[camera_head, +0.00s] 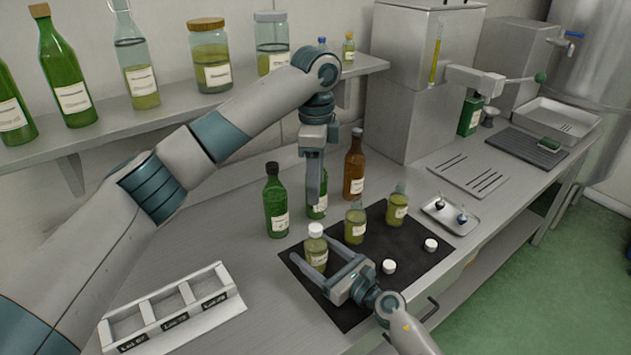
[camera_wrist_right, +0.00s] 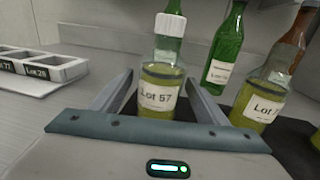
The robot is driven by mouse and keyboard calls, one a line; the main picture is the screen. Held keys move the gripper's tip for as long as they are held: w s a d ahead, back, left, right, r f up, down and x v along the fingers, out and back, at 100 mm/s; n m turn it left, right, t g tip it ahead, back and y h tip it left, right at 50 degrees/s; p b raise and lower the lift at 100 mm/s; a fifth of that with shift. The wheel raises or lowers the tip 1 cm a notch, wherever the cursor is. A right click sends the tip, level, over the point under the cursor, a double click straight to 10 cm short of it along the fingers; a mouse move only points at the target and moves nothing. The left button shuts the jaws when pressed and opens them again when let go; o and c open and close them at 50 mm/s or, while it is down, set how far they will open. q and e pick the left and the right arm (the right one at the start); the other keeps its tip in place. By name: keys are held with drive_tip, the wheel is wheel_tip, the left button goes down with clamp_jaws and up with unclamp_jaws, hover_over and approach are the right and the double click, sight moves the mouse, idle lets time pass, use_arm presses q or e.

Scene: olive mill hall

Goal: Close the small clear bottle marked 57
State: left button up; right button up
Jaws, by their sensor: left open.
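The small clear bottle marked 57 (camera_wrist_right: 160,95) holds yellow-green liquid and stands upright on the black mat (camera_head: 345,315). It also shows in the head view (camera_head: 316,256). A white cap (camera_wrist_right: 170,25) sits on its neck; how tightly, I cannot tell.
Two more small bottles (camera_head: 355,224) (camera_head: 397,208) stand uncapped on the mat, with two loose white caps (camera_head: 389,266) (camera_head: 431,244). A brown bottle (camera_head: 354,165) stands behind. A labelled rack (camera_head: 172,306) lies front left, a metal tray (camera_head: 450,214) right. A bottle shelf (camera_head: 190,113) runs along the wall.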

drive_tip(key=shift+d, duration=0.1)
drive_tip(key=b+v, duration=0.3)
drive_tip(key=v, duration=1.3)
drive_tip(key=shift+s+d, duration=0.15)
drive_tip(key=shift+s, duration=0.05)
drive_tip(key=shift+s+d, duration=0.3)
